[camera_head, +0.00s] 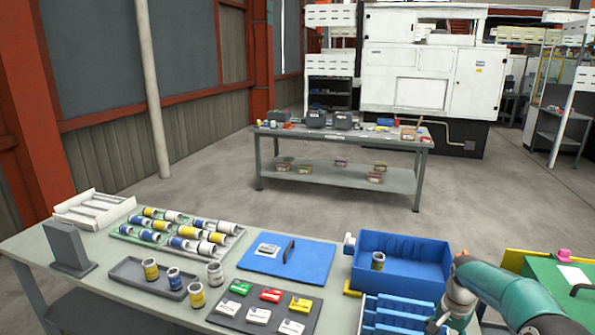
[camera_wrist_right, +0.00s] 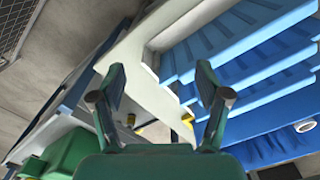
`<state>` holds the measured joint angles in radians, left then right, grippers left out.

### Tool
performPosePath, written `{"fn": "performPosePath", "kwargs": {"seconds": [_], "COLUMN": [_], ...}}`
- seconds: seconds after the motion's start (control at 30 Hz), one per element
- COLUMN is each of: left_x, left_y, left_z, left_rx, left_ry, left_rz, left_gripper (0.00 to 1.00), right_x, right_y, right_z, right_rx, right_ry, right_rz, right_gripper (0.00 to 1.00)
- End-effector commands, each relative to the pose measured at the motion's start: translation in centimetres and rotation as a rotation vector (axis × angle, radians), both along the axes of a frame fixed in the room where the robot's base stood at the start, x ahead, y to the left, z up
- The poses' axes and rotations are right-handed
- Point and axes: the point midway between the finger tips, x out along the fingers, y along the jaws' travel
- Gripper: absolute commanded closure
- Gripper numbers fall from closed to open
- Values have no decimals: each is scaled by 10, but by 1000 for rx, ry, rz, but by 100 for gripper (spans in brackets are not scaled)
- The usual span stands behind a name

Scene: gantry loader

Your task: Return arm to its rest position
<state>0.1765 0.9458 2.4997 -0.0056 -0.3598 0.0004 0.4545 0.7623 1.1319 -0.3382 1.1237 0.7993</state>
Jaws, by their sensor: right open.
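My right arm (camera_head: 505,295), teal with grey joints, comes in from the lower right in the head view and bends down beside the blue bins. Its gripper shows in the wrist view (camera_wrist_right: 161,95), with the two fingers apart and nothing between them. The gripper is over the area beside the blue ribbed bin (camera_wrist_right: 235,50). In the head view the fingertips are at the bottom edge and hard to make out. My left arm and gripper are not in view.
A large blue bin (camera_head: 425,262) holds one can (camera_head: 378,261); a blue ribbed rack (camera_head: 385,318) stands in front. Trays of cylinders (camera_head: 175,231), a dark mat with coloured blocks (camera_head: 262,322) and a blue board (camera_head: 310,262) lie left. A green case (camera_head: 560,280) is right.

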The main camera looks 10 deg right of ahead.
Motion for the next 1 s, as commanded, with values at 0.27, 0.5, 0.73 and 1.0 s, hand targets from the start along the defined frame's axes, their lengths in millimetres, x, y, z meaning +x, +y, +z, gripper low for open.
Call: {"fn": "performPosePath", "kwargs": {"seconds": [0.27,0.5,0.73,1.0], "left_x": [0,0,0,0], "left_y": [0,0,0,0], "left_z": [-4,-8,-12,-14], "left_rx": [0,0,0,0], "left_ry": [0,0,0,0], "left_rz": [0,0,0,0], "left_gripper": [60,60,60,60], "right_x": [-17,-47,-126,-249], "right_y": [61,146,264,351], "right_z": [-41,-96,-163,-194], "right_rx": [75,176,330,425], "right_ry": [100,168,176,44], "right_rz": [95,242,486,744], "right_gripper": [25,25,25,25]}}
